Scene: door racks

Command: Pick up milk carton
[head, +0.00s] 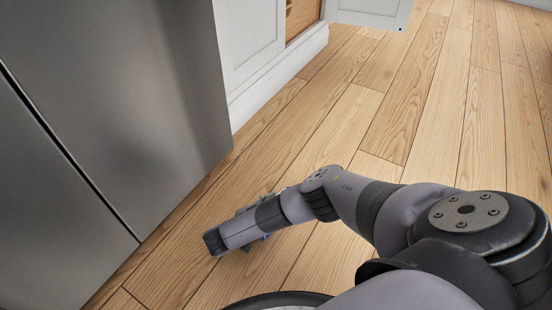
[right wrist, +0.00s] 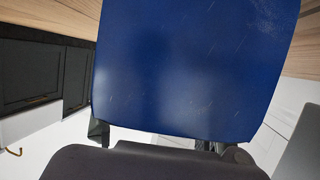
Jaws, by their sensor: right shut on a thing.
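The milk carton (right wrist: 190,65) shows in the right wrist view as a large, plain blue face, close to the camera and filling the middle. No label shows on it. My right gripper (right wrist: 165,142) is shut on it, with dark finger parts at its lower edge. In the head view my right arm reaches left over the floor. Its wrist hides most of the gripper, and only a small bit of blue (head: 263,238) shows beside it. My left gripper is not in view.
A grey metal appliance (head: 120,110) stands at the left in the head view, close to my right wrist. White cabinets (head: 250,40) stand behind it, with an open wooden interior (head: 302,15). The wood floor (head: 400,110) is clear toward the back and right. Dark cabinets (right wrist: 30,75) show in the wrist view.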

